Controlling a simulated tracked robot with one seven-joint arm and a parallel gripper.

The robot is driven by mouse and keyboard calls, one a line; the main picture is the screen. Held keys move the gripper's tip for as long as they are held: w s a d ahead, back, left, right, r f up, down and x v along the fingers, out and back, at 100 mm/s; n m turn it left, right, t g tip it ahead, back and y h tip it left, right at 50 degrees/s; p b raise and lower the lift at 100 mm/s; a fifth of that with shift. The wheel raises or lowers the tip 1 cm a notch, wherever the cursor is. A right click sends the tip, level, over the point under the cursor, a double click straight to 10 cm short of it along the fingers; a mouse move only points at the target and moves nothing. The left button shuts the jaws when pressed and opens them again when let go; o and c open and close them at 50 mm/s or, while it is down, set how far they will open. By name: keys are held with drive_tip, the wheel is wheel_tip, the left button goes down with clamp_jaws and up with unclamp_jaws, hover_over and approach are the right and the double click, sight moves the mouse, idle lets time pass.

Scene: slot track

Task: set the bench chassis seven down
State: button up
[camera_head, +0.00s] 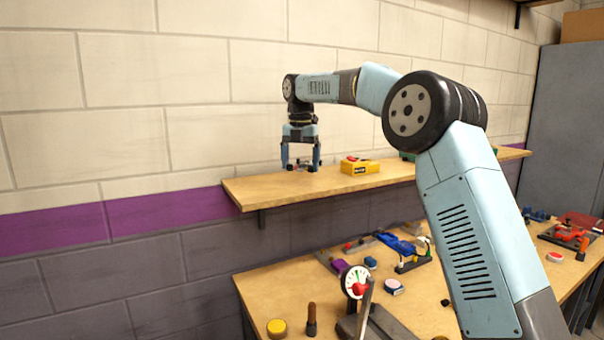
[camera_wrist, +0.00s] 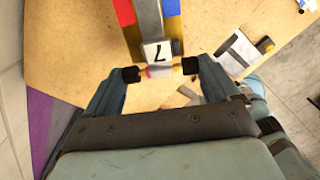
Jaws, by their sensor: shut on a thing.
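My gripper (camera_head: 300,166) points down over the left part of the wooden wall shelf (camera_head: 262,192). It is shut on a small pale piece with a pink band (camera_wrist: 160,71), held between the black fingertips in the wrist view. Just beyond the fingertips is a white plate marked 7 (camera_wrist: 157,53), on a grey bar (camera_wrist: 148,20) with a red part on its left and a blue part on its right. I cannot tell whether the held piece and the plate are one chassis. The fingertips are close to the shelf; whether the piece touches it is not clear.
A yellow box (camera_head: 360,167) stands on the shelf to the right of my gripper. A white and black item (camera_wrist: 237,50) lies near the shelf's edge. The workbench (camera_head: 262,290) below holds a dial gauge (camera_head: 356,282), a blue item (camera_head: 396,244) and several small parts.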

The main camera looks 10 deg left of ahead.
sight(300, 169)
drive_tip(key=shift+w+a+f, duration=0.1)
drive_tip(key=shift+w+f, duration=0.05)
drive_tip(key=shift+f, duration=1.6)
drive_tip(key=o, duration=0.9)
drive_tip(key=shift+f, duration=0.1)
wheel_tip(300, 169, up, 12)
drive_tip(key=shift+r, duration=0.1)
